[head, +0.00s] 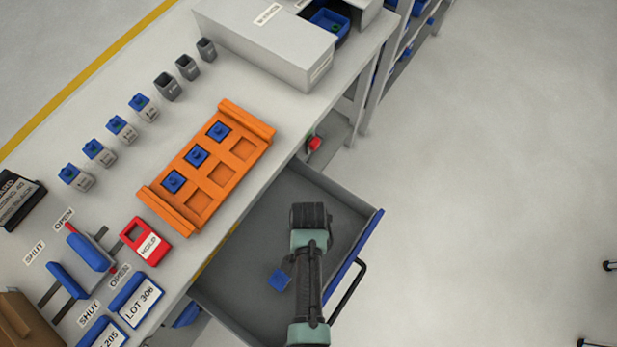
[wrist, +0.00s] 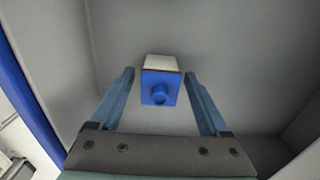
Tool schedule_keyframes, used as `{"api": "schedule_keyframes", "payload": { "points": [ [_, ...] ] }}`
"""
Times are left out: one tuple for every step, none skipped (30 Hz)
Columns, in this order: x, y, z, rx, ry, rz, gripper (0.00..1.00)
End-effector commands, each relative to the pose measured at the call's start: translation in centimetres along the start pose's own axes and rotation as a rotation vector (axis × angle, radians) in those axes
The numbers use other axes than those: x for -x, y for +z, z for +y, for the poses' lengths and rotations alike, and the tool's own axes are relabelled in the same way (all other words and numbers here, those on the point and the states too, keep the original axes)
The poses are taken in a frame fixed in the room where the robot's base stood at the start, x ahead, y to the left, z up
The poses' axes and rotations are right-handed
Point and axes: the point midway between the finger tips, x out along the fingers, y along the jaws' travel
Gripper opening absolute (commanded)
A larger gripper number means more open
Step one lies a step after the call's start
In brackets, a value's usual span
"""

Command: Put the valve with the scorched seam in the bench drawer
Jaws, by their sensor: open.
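The bench drawer (head: 340,187) is pulled out below the bench, grey inside with a blue front edge. A valve with a blue cap and knob and a pale body (wrist: 160,88) is in the drawer area in the wrist view. Its blue part also shows beside my arm in the head view (head: 279,280). My gripper (wrist: 159,74) is open, with one finger on each side of the valve and visible gaps between. Whether the valve rests on the drawer floor is hard to tell. My arm hides the fingertips in the head view.
An orange rack (head: 228,192) on the bench holds three blue valves, with its right-hand pockets empty. Several blue-topped grey pieces (head: 122,129) stand left of it. A red HOLD block (head: 143,241), OPEN/SHUT sliders (head: 90,250) and a grey cabinet (head: 265,45) share the bench.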

Motion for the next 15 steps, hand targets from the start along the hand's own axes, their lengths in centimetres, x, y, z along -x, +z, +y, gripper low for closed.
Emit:
{"api": "schedule_keyframes", "payload": {
  "points": [
    [0.5,-0.1,0.0,0.000,-0.002,0.002,0.80],
    [0.9,0.0,0.0,0.000,-0.002,0.002,0.80],
    [1.4,-0.1,0.0,0.000,-0.002,0.002,0.80],
    [1.9,-0.1,0.0,0.000,-0.002,0.003,0.80],
    [2.5,-0.1,0.0,0.000,-0.002,0.003,0.80],
    [3.3,-0.1,-0.1,0.000,-0.003,0.004,0.80],
    [3.9,-0.1,-0.1,0.000,-0.002,0.003,0.80],
    [4.5,-0.1,-0.1,0.000,-0.003,0.004,0.80],
    [5.3,-0.1,-0.1,0.000,-0.003,0.004,0.80],
    [5.9,-0.1,0.0,0.000,-0.002,0.003,0.80],
    [6.5,0.0,0.0,0.000,-0.003,0.004,0.80],
    [7.3,-0.1,-0.1,0.000,-0.003,0.004,0.80],
    [7.9,-0.1,-0.1,0.000,-0.002,0.003,0.80],
    [8.5,-0.1,-0.1,0.000,-0.003,0.004,0.80],
    [9.1,-0.1,0.0,0.000,-0.002,0.003,0.80]
  ]
}}
